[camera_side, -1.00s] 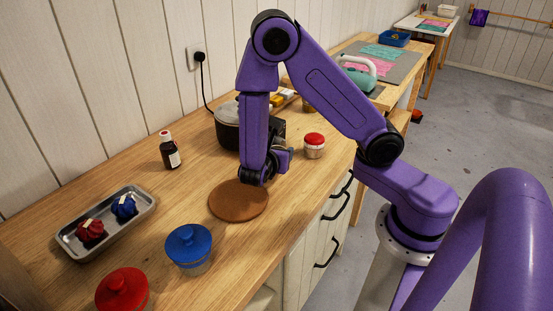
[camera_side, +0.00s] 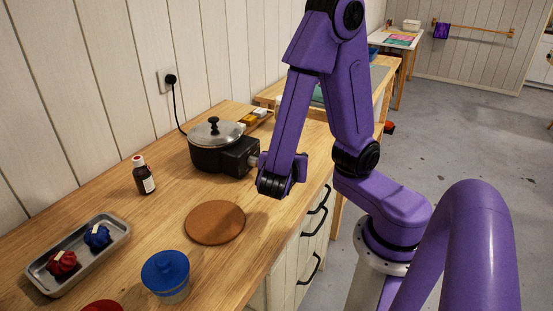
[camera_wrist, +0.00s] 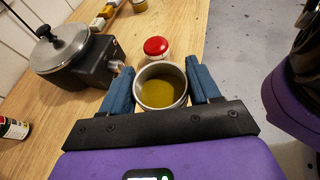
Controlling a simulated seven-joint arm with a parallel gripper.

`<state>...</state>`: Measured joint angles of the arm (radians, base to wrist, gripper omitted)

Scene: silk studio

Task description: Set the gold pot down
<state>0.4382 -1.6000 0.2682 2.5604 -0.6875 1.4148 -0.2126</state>
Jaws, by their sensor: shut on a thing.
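The gold pot (camera_wrist: 162,96) is a small round metal cup with gold-yellow liquid inside, seen from above in the wrist view. My gripper (camera_wrist: 160,75) is shut on it, with a blue finger on each side. In the side view my gripper (camera_side: 272,183) is over the right part of the wooden bench, right of the round brown mat (camera_side: 215,223), which is bare. The pot is hidden behind my arm there. I cannot tell whether its base touches the bench.
A black heater with a lidded pan (camera_side: 215,135) stands behind my gripper, close to its left in the wrist view. A red-lidded jar (camera_wrist: 156,47) is just beyond the pot.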

